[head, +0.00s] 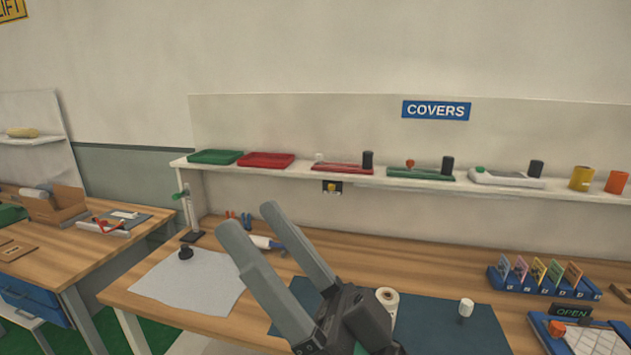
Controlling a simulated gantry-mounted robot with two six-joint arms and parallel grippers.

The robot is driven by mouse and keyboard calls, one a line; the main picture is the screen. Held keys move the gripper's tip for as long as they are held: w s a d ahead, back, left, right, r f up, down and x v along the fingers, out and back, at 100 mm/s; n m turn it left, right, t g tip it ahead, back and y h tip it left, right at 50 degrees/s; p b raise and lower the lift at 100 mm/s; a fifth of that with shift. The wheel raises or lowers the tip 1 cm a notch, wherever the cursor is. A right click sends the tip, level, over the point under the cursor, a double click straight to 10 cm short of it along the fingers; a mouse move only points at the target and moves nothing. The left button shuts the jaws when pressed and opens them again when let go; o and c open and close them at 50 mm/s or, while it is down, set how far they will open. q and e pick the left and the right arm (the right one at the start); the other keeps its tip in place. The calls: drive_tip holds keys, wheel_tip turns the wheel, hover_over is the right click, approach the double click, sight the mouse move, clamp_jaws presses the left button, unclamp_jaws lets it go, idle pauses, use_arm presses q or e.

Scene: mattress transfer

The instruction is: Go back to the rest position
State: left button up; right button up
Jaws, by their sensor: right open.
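My right gripper (252,222) reaches up from the bottom centre of the head view. Its two long grey fingers are spread apart, with nothing held between them. It is in front of a wooden workbench (440,265) and hides part of a dark blue mat (475,325). My left gripper is not in view. No mattress can be made out in this view.
A shelf (360,178) with red and green trays runs behind the bench under a COVERS sign (436,110). A pale cloth (190,280), a tape roll (387,300) and a card rack (545,280) are on the bench. Another table (80,245) stands left.

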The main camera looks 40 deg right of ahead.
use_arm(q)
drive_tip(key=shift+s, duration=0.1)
use_arm(e)
drive_tip(key=s+d+r+t+h, duration=0.1)
drive_tip(key=s+d+r+h, duration=0.2)
drive_tip(key=r+h, duration=0.3)
drive_tip(key=shift+r+t+h, duration=0.3)
drive_tip(key=shift+h, duration=0.1)
